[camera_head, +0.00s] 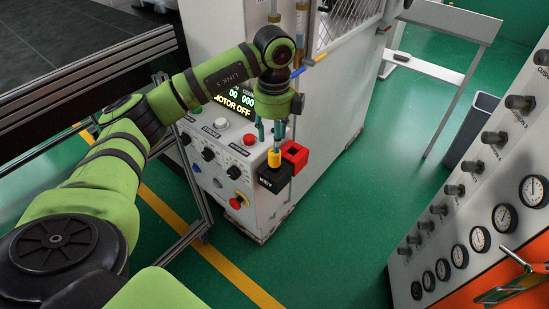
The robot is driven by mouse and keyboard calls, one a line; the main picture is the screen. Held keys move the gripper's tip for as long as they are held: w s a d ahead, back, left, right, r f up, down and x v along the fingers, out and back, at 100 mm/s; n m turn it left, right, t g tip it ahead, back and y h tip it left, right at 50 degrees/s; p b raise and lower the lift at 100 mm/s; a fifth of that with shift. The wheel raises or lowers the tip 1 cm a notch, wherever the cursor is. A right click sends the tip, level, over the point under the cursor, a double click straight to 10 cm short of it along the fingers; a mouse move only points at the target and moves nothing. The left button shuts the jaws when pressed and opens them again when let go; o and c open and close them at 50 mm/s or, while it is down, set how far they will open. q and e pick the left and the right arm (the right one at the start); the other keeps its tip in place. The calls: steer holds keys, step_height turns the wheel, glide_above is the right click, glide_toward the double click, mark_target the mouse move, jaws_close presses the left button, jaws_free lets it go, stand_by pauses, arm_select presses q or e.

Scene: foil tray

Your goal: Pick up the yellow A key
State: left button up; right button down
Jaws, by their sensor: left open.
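The yellow key (274,158) stands upright in a black block marked KEY (272,178), on the front of the white control cabinet. I cannot read a letter A on it. My left gripper (268,138) is directly above the key, with its thin teal fingers pointing down. The fingers are apart, and the tips look close to the key's top. I cannot tell whether they touch it. Nothing shows held between them. No right gripper can be made out.
A red box (294,156) sits right beside the key block. The cabinet (283,208) carries buttons, knobs and a display reading MOTOR OFF (235,103). A gauge panel (478,205) stands at the right. Green floor (335,235) lies open between them.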

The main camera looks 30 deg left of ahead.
mark_target(275, 155)
arm_select(q)
steer(key=f+p, duration=0.2)
steer(key=f, duration=0.1)
steer(key=f+p, duration=0.1)
steer(key=f, duration=0.1)
steer(key=shift+s+d+f, duration=0.15)
steer(key=shift+s+d, duration=0.1)
steer(key=shift+w+f, duration=0.1)
steer(key=shift+f, duration=0.3)
steer(key=c, duration=0.9)
jaws_close()
arm_select(e)
steer(key=r, duration=0.3)
steer(key=shift+a+r, duration=0.25)
steer(key=shift+a, duration=0.15)
